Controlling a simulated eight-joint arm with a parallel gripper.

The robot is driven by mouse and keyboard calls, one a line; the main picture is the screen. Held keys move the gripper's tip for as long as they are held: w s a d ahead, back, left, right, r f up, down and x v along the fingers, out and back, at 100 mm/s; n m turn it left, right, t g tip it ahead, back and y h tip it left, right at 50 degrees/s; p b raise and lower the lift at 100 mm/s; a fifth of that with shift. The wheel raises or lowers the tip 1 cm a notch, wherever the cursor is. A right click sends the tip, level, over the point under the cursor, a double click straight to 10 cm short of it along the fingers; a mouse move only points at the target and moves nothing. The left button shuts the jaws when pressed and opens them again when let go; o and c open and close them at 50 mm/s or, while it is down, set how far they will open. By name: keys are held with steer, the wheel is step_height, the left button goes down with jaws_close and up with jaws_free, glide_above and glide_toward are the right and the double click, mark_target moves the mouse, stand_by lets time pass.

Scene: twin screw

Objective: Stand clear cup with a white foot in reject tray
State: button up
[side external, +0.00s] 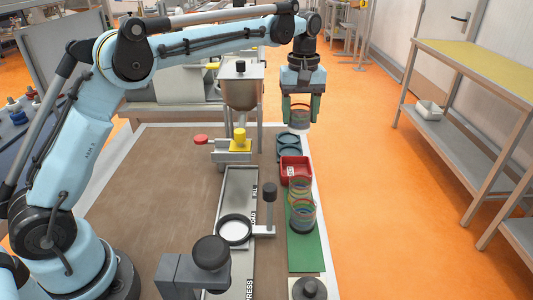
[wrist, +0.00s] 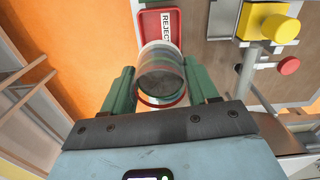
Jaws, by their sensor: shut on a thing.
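My gripper (side external: 300,117) is shut on a clear cup (wrist: 161,68) and holds it in the air above the far end of the bench. In the wrist view the cup sits between the green fingers of my gripper (wrist: 160,75). Its wall is see-through with a pale band at the far end and a reddish rim; the foot's colour is hard to make out. The red reject tray (side external: 305,163) lies below and nearer the side camera. It also shows in the wrist view (wrist: 146,20), beyond the cup, with its REJECT label.
Clear cups (side external: 301,215) with coloured bands stand on the green mat (side external: 307,258), close in front of the tray. Teal round holders (side external: 287,143) lie just behind it. A hopper (side external: 241,90), a yellow block (side external: 241,139) and a black-knobbed post (side external: 269,193) stand to the left.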

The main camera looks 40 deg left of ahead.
steer(key=shift+f, duration=5)
